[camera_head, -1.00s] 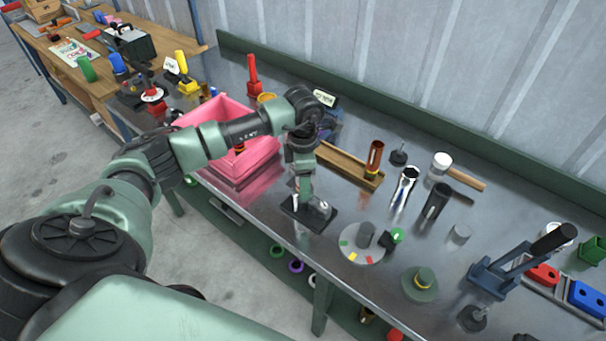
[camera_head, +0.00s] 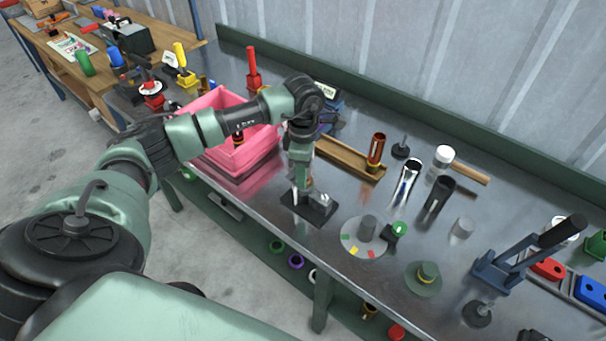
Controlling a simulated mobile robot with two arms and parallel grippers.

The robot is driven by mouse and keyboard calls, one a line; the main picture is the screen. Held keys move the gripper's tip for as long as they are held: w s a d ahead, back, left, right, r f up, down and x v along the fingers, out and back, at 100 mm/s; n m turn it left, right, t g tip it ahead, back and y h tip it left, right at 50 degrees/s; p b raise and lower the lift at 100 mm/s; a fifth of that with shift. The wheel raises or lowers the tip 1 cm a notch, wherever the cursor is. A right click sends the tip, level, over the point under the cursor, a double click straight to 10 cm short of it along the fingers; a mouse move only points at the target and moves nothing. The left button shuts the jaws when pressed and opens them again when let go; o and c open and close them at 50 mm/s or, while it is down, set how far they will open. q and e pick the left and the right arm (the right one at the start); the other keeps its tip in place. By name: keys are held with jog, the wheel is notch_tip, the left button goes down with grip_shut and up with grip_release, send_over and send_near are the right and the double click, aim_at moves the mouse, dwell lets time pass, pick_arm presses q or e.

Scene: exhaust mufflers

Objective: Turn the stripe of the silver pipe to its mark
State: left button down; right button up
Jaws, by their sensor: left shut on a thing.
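A shiny silver pipe (camera_head: 409,181) stands upright on the metal bench, right of centre, with dark streaks down its side. I cannot tell a stripe from reflections, and I make out no mark for it. My left gripper (camera_head: 299,192) points down over a small black plate (camera_head: 313,211) near the bench's front edge, left of the silver pipe and apart from it. It is shut on a small silver fitting on that plate, mostly hidden by the fingers. Beside the fingers a silver part (camera_head: 321,199) shows. My right gripper is out of view.
A pale disc (camera_head: 358,249) with coloured patches and a grey post lies right of the plate. A black tube (camera_head: 437,199) and a copper-coloured tube (camera_head: 376,150) flank the silver pipe. A pink bin (camera_head: 238,161) stands behind my left arm. A blue lever press (camera_head: 494,275) stands right.

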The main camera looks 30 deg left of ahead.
pick_arm(q)
jog(key=shift+m+b, duration=0.55)
jog(key=shift+m, duration=0.15)
jog(key=shift+m+b, duration=0.6)
jog(key=shift+m, duration=0.5)
jog(key=shift+w+m+b, duration=0.1)
jog(key=shift+m+b, duration=0.45)
jog(key=shift+m, duration=0.15)
jog(key=shift+r+m, duration=0.1)
jog(key=shift+m, duration=0.3)
jog(key=c, duration=0.9)
grip_release()
